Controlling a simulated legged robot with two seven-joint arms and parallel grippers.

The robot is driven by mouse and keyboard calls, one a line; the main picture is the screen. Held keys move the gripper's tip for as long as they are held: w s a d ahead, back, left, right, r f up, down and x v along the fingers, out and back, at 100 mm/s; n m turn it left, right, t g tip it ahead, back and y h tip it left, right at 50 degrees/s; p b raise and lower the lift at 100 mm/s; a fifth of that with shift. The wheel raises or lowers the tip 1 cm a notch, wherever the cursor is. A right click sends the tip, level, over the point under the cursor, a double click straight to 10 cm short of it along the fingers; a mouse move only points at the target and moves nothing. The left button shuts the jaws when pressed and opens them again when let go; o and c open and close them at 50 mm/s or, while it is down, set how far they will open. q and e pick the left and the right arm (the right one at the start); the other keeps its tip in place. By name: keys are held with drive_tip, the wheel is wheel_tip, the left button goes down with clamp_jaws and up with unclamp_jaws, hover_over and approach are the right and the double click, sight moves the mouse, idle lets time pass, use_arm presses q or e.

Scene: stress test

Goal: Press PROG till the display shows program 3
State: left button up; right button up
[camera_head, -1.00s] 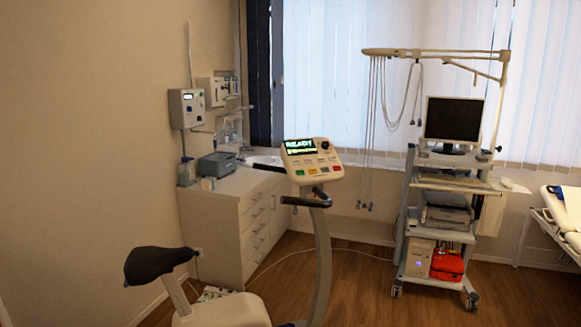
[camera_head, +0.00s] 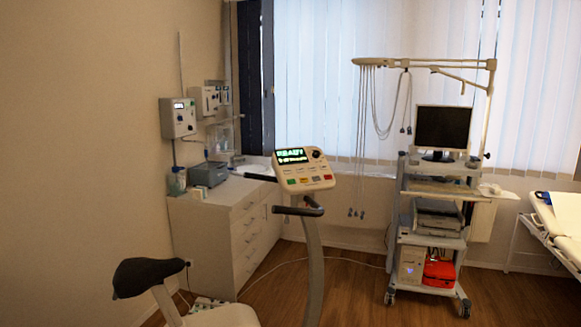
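An exercise bike stands in the middle of the room, with a cream console (camera_head: 302,171) on its post. The console's display (camera_head: 291,156) is lit green and seems to read "READY" with a smaller line below that I cannot make out. Below it are several small buttons (camera_head: 304,179), among them red, green and yellow ones, and a dark round knob sits at the upper right. The button labels, PROG included, are too small to read. Neither of my grippers is in view.
The bike's black saddle (camera_head: 147,276) and handlebar (camera_head: 299,209) stand in front of a white drawer cabinet (camera_head: 226,225) on the left. A wheeled cart (camera_head: 432,225) with a monitor (camera_head: 443,128) is at right, a bed (camera_head: 556,225) at the far right. Wooden floor (camera_head: 350,292) is clear between bike and cart.

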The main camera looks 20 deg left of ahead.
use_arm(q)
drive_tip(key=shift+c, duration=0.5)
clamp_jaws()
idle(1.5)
